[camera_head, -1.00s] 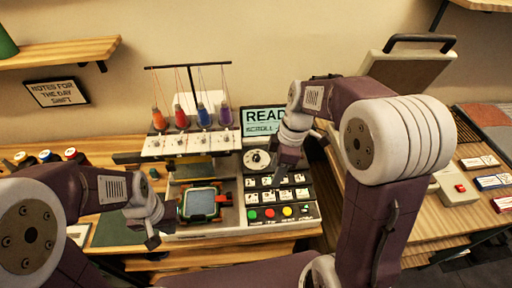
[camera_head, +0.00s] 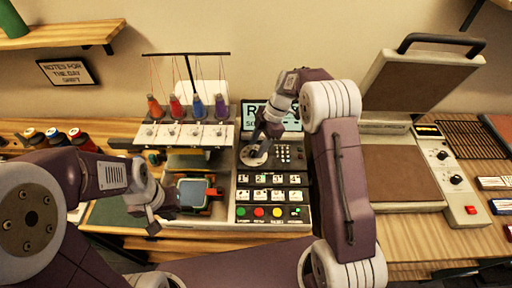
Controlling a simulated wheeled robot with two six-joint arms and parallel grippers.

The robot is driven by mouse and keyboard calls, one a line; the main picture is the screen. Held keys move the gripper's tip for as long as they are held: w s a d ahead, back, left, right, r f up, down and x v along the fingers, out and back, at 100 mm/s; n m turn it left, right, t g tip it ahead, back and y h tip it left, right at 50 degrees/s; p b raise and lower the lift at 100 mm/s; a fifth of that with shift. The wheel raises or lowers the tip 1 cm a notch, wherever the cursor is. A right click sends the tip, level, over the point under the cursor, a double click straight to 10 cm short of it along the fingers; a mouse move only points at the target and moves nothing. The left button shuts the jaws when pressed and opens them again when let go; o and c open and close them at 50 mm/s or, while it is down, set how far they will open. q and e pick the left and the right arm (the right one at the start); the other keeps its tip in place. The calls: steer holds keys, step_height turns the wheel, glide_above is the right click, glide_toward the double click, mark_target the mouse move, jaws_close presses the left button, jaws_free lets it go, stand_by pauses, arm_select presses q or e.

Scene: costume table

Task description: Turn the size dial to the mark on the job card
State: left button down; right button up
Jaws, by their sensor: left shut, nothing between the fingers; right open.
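My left gripper (camera_head: 152,222) is shut and empty, to the left of the green and red embroidery hoop (camera_head: 214,191). No job card can be clearly picked out.
Several thread spools (camera_head: 198,106) stand on the embroidery machine left of the panel. An open heat press (camera_head: 405,180) stands at right, beyond my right arm.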

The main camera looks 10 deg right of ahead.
steer(key=shift+x, duration=0.85)
steer(key=shift+c, duration=0.3)
jaws_close()
